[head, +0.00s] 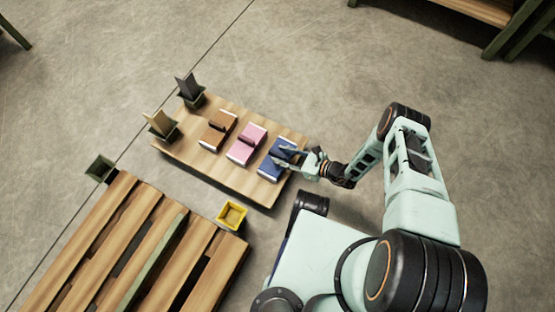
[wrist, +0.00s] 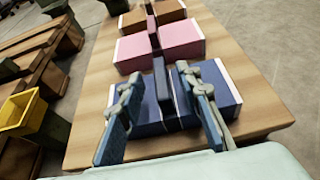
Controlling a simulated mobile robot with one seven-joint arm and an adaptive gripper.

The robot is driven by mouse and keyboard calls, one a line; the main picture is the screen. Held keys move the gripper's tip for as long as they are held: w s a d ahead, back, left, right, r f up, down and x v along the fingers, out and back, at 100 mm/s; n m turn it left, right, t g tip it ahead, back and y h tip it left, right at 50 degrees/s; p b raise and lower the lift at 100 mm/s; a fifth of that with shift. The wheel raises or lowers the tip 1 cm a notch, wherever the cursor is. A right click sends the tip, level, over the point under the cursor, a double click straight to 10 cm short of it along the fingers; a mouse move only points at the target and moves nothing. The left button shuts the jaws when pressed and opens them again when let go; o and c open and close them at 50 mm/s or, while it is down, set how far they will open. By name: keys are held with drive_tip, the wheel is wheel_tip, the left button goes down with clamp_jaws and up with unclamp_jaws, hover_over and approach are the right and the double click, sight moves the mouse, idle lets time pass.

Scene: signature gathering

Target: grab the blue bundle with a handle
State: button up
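The blue bundle (head: 269,171) lies at the right end of a low wooden board (head: 200,162) in the head view. It is a flat blue block with white edges, and it also shows in the wrist view (wrist: 150,119). Its upright dark blue handle (wrist: 160,83) stands across its middle. My gripper (head: 285,156) is over the bundle. In the wrist view the two fingers of my gripper (wrist: 160,108) are spread apart, one on each side of the handle, with visible gaps. The near part of the bundle is partly hidden by the fingers.
A pink bundle (head: 240,152) and a brown bundle (head: 212,137) lie in a row beyond the blue one. Two holders with upright pieces stand at the board's far left end. A yellow box (head: 232,216) and a wooden pallet (head: 85,250) are nearby. Open floor surrounds the board's far side.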

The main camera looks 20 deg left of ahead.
drive_tip(key=shift+x, duration=1.25)
clamp_jaws()
